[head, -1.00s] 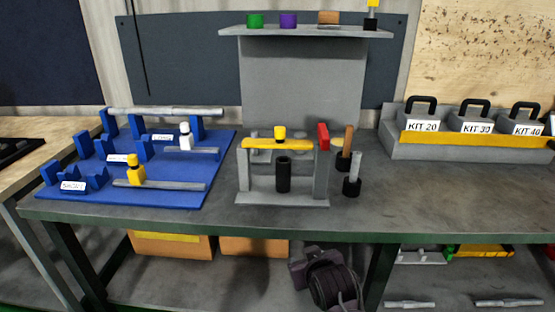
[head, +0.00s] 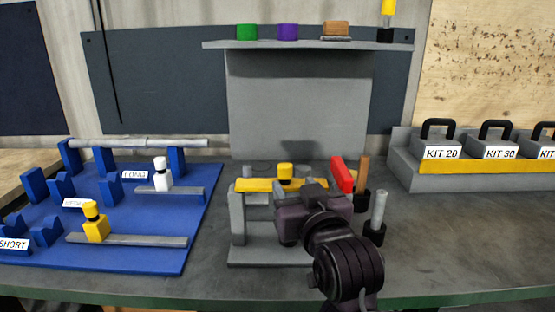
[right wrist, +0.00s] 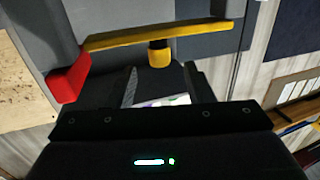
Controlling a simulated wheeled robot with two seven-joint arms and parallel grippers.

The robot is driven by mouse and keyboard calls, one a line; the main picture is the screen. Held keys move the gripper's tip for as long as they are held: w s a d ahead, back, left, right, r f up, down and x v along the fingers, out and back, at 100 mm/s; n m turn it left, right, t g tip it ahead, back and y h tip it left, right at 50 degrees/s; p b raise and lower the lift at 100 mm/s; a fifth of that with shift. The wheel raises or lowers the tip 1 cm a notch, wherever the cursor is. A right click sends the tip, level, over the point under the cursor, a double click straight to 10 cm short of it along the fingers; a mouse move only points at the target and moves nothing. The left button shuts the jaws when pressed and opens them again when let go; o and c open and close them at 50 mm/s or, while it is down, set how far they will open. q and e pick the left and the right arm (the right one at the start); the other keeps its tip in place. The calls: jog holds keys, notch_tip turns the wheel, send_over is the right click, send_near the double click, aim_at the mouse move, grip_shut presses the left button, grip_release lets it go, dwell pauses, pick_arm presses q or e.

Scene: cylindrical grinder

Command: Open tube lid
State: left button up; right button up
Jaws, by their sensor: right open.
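A grey stand (head: 238,222) on the bench carries a yellow bar (head: 252,185) with a yellow knob (head: 285,171) on top. A red block (head: 342,174) sits at its right end. My right gripper (head: 303,205) is in front of the stand and covers part of it; the black tube inside is hidden. In the right wrist view the fingers (right wrist: 162,88) are apart with nothing gripped. The yellow knob (right wrist: 160,54) is just beyond the fingertips, below the yellow bar (right wrist: 150,38). The red block (right wrist: 68,78) is to the left there. My left gripper is not in view.
A blue board (head: 120,255) with holders and rods lies left. Black-based rods (head: 375,225) stand close to the stand's right. A grey shelf (head: 310,46) holds coloured pieces above. Labelled kit weights (head: 440,142) sit at right. The bench in front of them is clear.

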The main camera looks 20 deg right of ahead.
aim_at(287, 171)
jog(key=shift+w+d+r, duration=0.1)
jog(key=shift+w+r, duration=0.15)
jog(key=shift+w, duration=0.1)
jog(key=shift+w+r, duration=0.2)
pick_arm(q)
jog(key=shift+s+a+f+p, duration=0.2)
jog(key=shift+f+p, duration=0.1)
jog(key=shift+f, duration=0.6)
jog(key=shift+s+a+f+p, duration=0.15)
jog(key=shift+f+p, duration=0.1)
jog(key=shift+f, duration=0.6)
pick_arm(e)
jog(key=shift+w+f, duration=0.1)
jog(key=shift+w, duration=3.1)
jog(key=shift+c, duration=0.4)
grip_shut()
